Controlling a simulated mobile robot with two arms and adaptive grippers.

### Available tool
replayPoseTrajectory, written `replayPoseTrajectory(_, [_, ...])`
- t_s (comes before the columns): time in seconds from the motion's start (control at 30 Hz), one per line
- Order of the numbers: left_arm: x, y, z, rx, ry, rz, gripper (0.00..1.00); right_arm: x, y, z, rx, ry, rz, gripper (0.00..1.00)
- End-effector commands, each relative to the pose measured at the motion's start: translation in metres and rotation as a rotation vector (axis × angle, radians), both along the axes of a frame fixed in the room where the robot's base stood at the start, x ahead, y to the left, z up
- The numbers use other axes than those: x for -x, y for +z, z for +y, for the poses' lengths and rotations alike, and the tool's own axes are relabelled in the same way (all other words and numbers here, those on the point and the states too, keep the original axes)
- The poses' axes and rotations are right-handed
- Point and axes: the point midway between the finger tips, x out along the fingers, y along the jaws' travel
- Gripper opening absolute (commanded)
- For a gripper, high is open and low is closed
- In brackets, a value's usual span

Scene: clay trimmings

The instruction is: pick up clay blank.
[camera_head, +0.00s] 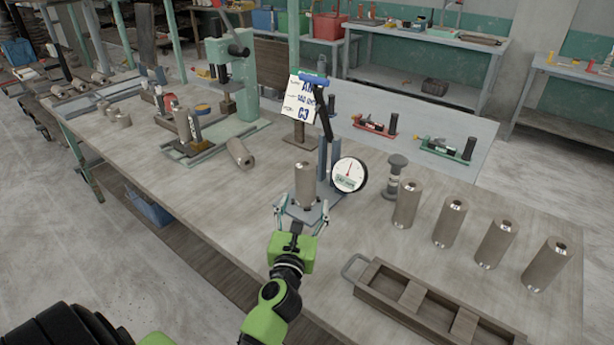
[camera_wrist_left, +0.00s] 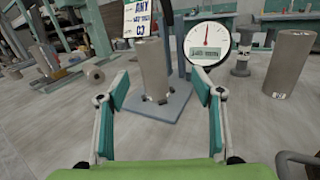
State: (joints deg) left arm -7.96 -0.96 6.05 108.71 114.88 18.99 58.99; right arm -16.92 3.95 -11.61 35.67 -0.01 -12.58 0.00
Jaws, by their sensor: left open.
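A grey-brown clay blank (camera_head: 305,184) stands upright on the small plate of a gauge stand (camera_head: 325,199). The same blank (camera_wrist_left: 154,68) is straight ahead in the left wrist view, with the plate (camera_wrist_left: 170,100) under it. My left gripper (camera_head: 300,217) is open just in front of the blank. In the left wrist view its fingers (camera_wrist_left: 160,92) are spread to either side, with the blank beyond and between them. I cannot see contact. Several similar blanks (camera_head: 447,222) stand in a row to the right. My right gripper is not in view.
A round dial gauge (camera_head: 349,174) is on the stand beside the blank, with a paper sign (camera_head: 300,99) behind. A divided wooden tray (camera_head: 387,297) lies front right. A green press (camera_head: 235,79) and a lying cylinder (camera_head: 240,153) are to the left. The front-left tabletop is clear.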

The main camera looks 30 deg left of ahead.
Motion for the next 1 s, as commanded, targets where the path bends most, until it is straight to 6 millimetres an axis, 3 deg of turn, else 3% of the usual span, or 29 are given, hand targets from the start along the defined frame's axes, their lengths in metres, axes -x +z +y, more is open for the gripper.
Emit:
replayPoseTrajectory(0.17, [-0.011, -0.011, 0.015, 0.086, 0.038, 0.007, 0.61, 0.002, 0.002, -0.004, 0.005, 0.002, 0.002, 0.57])
replayPoseTrajectory(0.5, [-0.066, -0.011, 0.042, 0.083, 0.037, 0.006, 0.61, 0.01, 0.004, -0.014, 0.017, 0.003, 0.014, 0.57])
replayPoseTrajectory(0.77, [-0.081, -0.01, 0.051, 0.082, 0.037, 0.007, 0.61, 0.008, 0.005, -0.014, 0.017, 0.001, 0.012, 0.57])
replayPoseTrajectory(1.0, [-0.109, -0.008, 0.07, 0.081, 0.037, 0.007, 0.61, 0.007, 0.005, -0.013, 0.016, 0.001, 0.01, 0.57])
